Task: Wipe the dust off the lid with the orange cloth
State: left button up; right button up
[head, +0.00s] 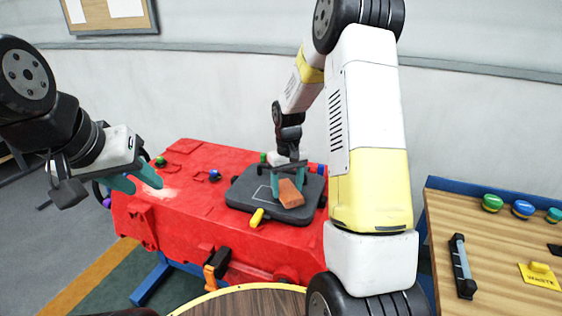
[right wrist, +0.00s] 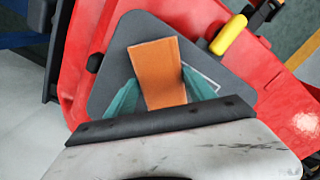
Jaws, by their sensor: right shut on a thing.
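The dark grey lid (head: 245,196) lies on top of the red scrubber tank (head: 180,225); it also shows in the right wrist view (right wrist: 108,78). The orange cloth (head: 291,194) is a small block-like piece over the lid's front right part. My right gripper (head: 287,182) is shut on the cloth, its teal fingers on either side of it in the right wrist view (right wrist: 160,92). I cannot tell whether the cloth touches the lid. My left gripper (head: 135,180) is open and empty, left of the tank. No dust is clearly visible on the lid.
A yellow handle (head: 257,217) sticks out at the lid's front edge. A pale patch (head: 160,192) marks the tank's left top. A wooden table (head: 500,260) at right bears coloured round caps (head: 522,208) and a black tool (head: 462,265). A round wooden top (head: 245,302) is in front.

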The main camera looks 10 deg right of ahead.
jog(key=shift+w+a+r, duration=0.1)
jog(key=shift+a+r, duration=0.1)
jog(key=shift+r, duration=3.45)
